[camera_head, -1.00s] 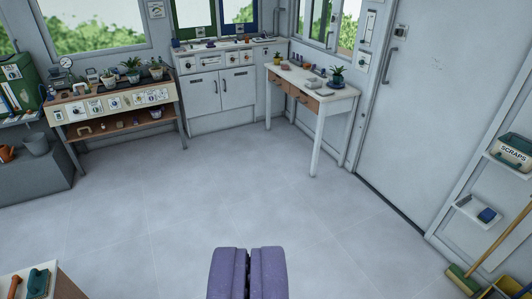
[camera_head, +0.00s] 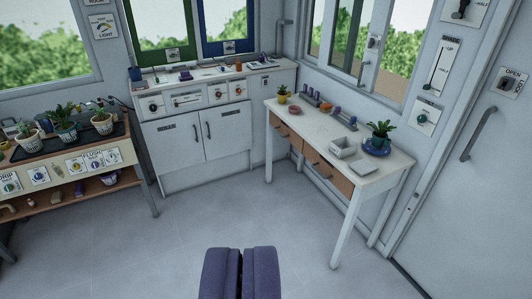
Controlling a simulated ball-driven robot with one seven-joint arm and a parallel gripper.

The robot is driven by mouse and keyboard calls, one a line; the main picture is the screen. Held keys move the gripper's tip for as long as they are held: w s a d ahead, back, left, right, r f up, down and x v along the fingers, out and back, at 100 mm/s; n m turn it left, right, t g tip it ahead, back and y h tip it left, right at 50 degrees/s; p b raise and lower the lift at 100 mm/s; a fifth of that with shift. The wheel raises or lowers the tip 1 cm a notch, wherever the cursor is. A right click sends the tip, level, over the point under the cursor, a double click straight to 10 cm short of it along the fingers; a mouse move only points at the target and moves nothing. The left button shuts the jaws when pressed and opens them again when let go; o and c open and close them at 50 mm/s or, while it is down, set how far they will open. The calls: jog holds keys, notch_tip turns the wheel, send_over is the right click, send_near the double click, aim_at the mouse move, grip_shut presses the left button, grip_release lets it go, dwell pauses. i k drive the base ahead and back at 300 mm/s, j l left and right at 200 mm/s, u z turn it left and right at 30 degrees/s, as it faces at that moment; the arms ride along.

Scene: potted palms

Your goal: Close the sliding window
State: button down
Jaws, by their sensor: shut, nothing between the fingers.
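A white-framed window with upright bars (camera_head: 368,45) is in the right wall, above the white side table. A small upright handle (camera_head: 364,76) shows on its frame. I cannot tell how far its pane stands open. Two more windows, one framed in green (camera_head: 160,28) and one in blue (camera_head: 228,25), are in the back wall above the counter. My gripper (camera_head: 241,258), with purple fingers, is at the bottom middle of the view. It is shut and empty, over open floor and well apart from the windows.
The white side table (camera_head: 385,172) with drawers, a potted plant (camera_head: 380,136) and small trays stands below the right window. A white cabinet (camera_head: 185,140) is at the back. A plant bench (camera_head: 60,200) is at the left, a door (camera_head: 475,190) at the right. Floor between is clear.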

aim_at(382, 10)
jog(key=i, duration=3.1)
jog(key=i+z, duration=0.1)
jog(key=i, duration=0.55)
jog(key=i+j+z, duration=0.1)
jog(key=i, duration=0.5)
jog(key=i+j+z, duration=0.15)
jog(key=i, duration=0.5)
jog(key=i+j+z, duration=0.2)
jog(key=i+z, duration=0.15)
jog(key=i+j+z, duration=0.35)
jog(key=i, duration=0.1)
